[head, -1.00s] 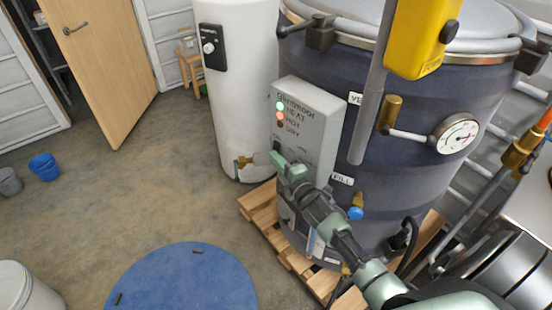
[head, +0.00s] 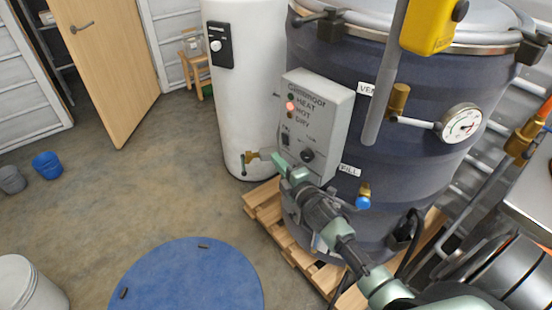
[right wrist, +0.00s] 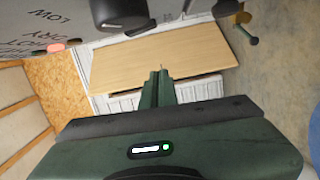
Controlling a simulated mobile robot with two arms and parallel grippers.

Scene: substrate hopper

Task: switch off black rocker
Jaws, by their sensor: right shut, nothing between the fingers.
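The black rocker (head: 286,139) is at the lower left of the grey control box (head: 318,118) on the dark blue drum; its tilt is too small to tell. Above it the HEAT lamp (head: 291,97) is dark and the HOT lamp (head: 290,106) glows red. A black knob (head: 307,155) sits right of the rocker. My right gripper (head: 279,162) is shut and empty, just below the rocker and apart from it. In the right wrist view its fingers (right wrist: 160,82) are together, with the box's lettered face above them. My left gripper is not in view.
The drum (head: 420,120) stands on a wooden pallet (head: 265,208). A brass tap (head: 252,157) on the white cylinder (head: 240,110) is close left of my gripper. A blue-handled valve (head: 363,200) is to its right. A yellow device (head: 430,25) hangs above.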

